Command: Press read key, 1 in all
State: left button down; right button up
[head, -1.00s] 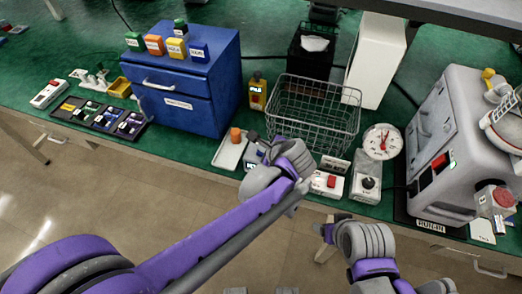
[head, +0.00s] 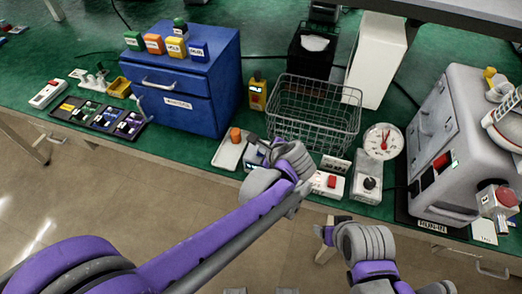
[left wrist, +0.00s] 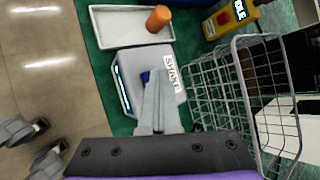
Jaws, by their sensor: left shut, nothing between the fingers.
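A small grey box (left wrist: 145,75) with a pale lit strip, a white label and a blue key (left wrist: 145,77) fills the middle of the left wrist view. Contact cannot be told. In the head view the left hand (head: 288,165) partly covers the same box (head: 254,155). My right gripper (head: 325,232) is off the table's front edge, low in the head view; its jaws are unclear.
A white tray with an orange cylinder (head: 235,135) lies left of the box, and a wire basket (head: 312,110) stands behind. A red-button box (head: 328,183), a black-knob box (head: 367,186) and a dial (head: 383,141) are to the right. A blue drawer cabinet (head: 190,90) stands left.

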pick_arm(q)
jog(key=shift+r+p, duration=0.65)
jog(key=shift+r, duration=0.3)
jog(key=shift+r+p, duration=1.65)
jog(key=shift+r, duration=0.9)
jog(key=shift+f, duration=0.1)
